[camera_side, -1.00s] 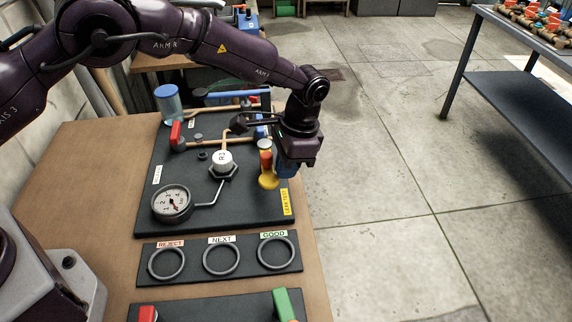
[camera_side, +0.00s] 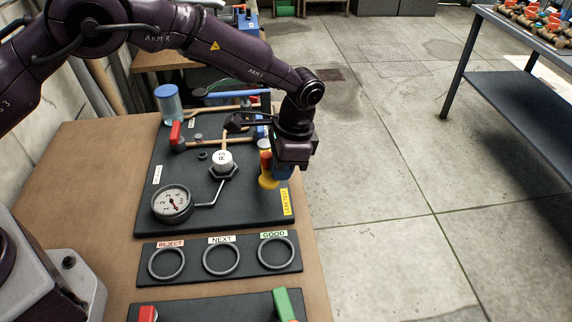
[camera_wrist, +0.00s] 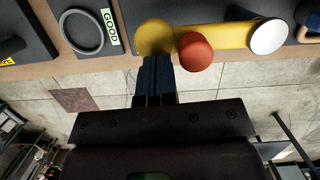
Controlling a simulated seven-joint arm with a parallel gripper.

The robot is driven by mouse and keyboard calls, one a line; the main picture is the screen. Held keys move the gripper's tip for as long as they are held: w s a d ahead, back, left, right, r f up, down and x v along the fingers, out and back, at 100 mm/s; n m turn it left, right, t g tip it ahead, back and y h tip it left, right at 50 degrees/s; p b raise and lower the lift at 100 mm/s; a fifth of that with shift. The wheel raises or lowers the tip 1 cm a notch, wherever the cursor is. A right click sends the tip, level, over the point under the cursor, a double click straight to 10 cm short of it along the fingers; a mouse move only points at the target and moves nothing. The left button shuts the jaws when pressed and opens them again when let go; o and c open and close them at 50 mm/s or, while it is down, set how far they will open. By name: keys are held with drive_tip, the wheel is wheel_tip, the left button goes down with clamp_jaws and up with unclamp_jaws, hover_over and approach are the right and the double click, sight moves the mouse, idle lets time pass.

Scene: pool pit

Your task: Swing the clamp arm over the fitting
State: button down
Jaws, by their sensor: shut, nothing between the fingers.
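The clamp arm is a yellow bar (camera_wrist: 228,36) with a red knob (camera_wrist: 195,52), a rounded yellow end (camera_wrist: 155,37) and a white cap (camera_wrist: 268,36). In the side view, its yellow end (camera_side: 268,182) lies at the right edge of the black board, pointing to the front. The fitting, a white cylinder marked R3 (camera_side: 222,158) on a dark hex nut, stands to its left, uncovered. My gripper (camera_wrist: 154,62) is shut and empty, its blue fingers beside the yellow end and the knob, on their outer side. I cannot tell whether they touch. My gripper (camera_side: 282,171) partly hides the clamp in the side view.
A pressure gauge (camera_side: 172,203) and pipes with a red-handled valve (camera_side: 176,132) share the black board. A blue cylinder (camera_side: 169,103) stands at its back left. Rings labelled REJECT, NEXT and GOOD (camera_side: 276,252) lie in front. Open floor lies right of the bench.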

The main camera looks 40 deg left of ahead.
sight(263, 179)
drive_tip(key=shift+s+a+m, duration=0.2)
drive_tip(key=shift+s+m, duration=0.1)
drive_tip(key=shift+m, duration=0.1)
drive_tip(key=shift+s+a+m+y, duration=0.15)
drive_tip(key=shift+s+a+m, duration=0.3)
drive_tip(key=shift+m, duration=0.25)
drive_tip(key=shift+s+a+m+y, duration=0.15)
drive_tip(key=shift+s+a+m, duration=0.15)
drive_tip(key=shift+s+m, duration=0.3)
drive_tip(key=a+m, duration=0.1)
drive_tip(key=s+a+m+t, duration=0.1)
drive_tip(key=m, duration=0.1)
drive_tip(key=a+m, duration=0.1)
drive_tip(key=shift+s+a+m, duration=0.15)
drive_tip(key=shift+s+m, duration=0.15)
drive_tip(key=shift+s, duration=0.1)
drive_tip(key=a+m, duration=0.1)
drive_tip(key=a+m+t, duration=0.1)
drive_tip(key=shift+s+a+m, duration=0.15)
drive_tip(key=shift+s+m, duration=0.1)
drive_tip(key=shift+m, duration=0.05)
drive_tip(key=a+m, duration=0.3)
drive_tip(key=shift+f+m+t, duration=0.1)
drive_tip(key=shift+m+t, duration=0.2)
drive_tip(key=shift+w+a+m, duration=0.3)
drive_tip(key=shift+a+m, duration=0.45)
drive_tip(key=shift+m, duration=0.25)
drive_tip(key=shift+w+a, duration=0.2)
drive_tip(key=shift+a, duration=0.25)
drive_tip(key=shift+w+a, duration=0.1)
